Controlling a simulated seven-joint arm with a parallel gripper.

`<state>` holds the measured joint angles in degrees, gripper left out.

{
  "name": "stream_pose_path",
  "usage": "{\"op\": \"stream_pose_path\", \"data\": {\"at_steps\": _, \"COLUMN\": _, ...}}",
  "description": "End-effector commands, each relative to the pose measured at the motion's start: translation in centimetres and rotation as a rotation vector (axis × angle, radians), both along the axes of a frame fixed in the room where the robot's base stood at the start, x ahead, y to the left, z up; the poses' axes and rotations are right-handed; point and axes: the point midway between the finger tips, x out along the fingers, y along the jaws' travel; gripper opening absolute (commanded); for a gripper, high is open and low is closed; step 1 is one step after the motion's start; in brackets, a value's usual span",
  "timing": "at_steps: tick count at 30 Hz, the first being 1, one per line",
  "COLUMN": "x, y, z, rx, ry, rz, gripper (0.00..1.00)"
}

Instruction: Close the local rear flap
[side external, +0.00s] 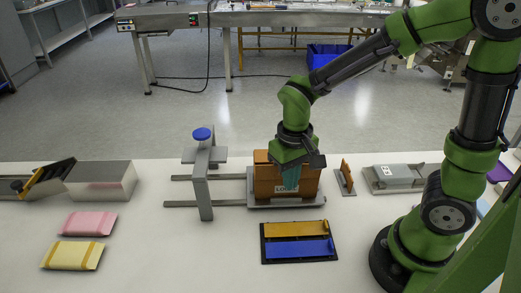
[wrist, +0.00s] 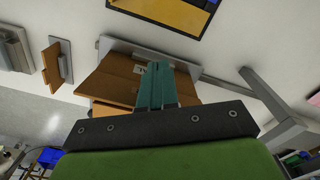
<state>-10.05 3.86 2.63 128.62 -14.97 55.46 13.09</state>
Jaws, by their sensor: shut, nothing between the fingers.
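The brown carton (side external: 285,182) stands on a grey plate (side external: 262,203) in the middle of the bench, with a white label on its front. In the wrist view its brown flaps (wrist: 110,85) spread to both sides of my fingers, and an orange-tan part shows lower at left. Which flap is the rear one, and how far it is folded, I cannot tell. My gripper (side external: 290,180) points down at the carton's top front, just above the label. Its teal fingers (wrist: 157,85) are together with nothing between them. The fingers and gripper body hide part of the carton.
A grey post with a blue knob (side external: 202,134) stands left of the carton on rails. A small brown upright panel (side external: 346,173) and a grey device (side external: 400,178) are at right. A black tray (side external: 300,242) with orange and blue strips lies in front. Pink and yellow packs lie front left.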

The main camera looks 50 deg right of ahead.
Motion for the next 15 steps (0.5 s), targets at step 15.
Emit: {"op": "stream_pose_path", "data": {"at_steps": 15, "x": 0.85, "y": -0.84, "z": -0.01, "rx": 0.0, "ry": 0.001, "rz": -0.003, "gripper": 0.0}}
